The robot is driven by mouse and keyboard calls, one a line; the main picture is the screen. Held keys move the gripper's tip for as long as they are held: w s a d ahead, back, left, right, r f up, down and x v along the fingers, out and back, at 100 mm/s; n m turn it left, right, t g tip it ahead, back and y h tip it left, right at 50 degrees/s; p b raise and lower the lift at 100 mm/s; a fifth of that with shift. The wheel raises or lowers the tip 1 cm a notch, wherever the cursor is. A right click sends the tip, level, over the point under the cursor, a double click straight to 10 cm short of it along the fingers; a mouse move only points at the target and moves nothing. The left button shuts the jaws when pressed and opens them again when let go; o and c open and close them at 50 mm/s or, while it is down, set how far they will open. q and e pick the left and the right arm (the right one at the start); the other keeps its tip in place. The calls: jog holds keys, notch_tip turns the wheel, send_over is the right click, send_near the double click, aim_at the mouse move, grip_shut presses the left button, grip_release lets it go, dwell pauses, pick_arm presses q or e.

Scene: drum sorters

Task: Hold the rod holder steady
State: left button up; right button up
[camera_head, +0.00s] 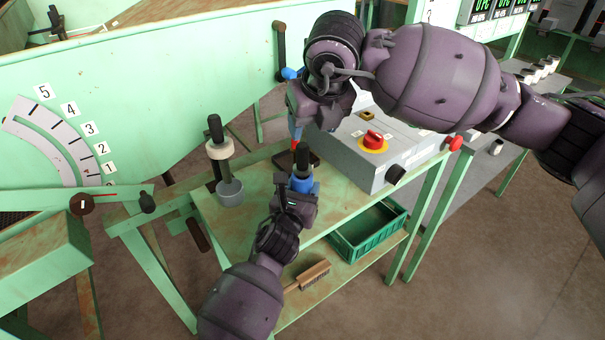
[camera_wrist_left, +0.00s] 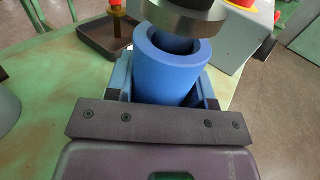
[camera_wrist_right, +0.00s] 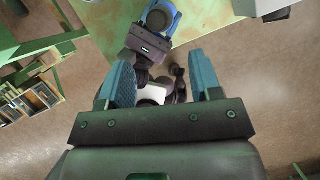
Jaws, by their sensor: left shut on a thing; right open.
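The rod holder, a blue hollow cylinder (camera_wrist_left: 170,75), stands between the fingers of my left gripper (camera_wrist_left: 165,85), which is shut on it. In the head view the holder (camera_head: 303,186) is over the green bench, with a dark rod end (camera_head: 303,158) rising above it. A grey metal round part (camera_wrist_left: 185,15) is over the holder's mouth in the left wrist view; I cannot tell whether they touch. My right gripper (camera_wrist_right: 163,80) is open, with nothing seen between its blue fingers. In the head view it (camera_head: 293,100) is above and behind the left gripper.
A grey control box (camera_head: 360,155) with a red knob (camera_head: 372,140) stands right of the holder. A dark tray (camera_wrist_left: 95,38) lies behind it. A grey-based post with a white ring (camera_head: 220,149) stands left. A green crate (camera_head: 368,231) and brush (camera_head: 307,276) are on the lower shelf.

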aim_at(303, 146)
jog(key=x, duration=0.6)
jog(key=shift+a+f, duration=0.1)
jog(key=shift+f, duration=0.05)
jog(key=shift+w+a+x, duration=0.1)
jog(key=shift+w+x, duration=0.1)
jog(key=shift+x, duration=1.15)
jog(key=shift+w+a+x, duration=0.15)
jog(key=shift+w+x, duration=0.05)
jog(key=shift+x, duration=1.1)
grip_shut()
jog(key=shift+r, duration=0.2)
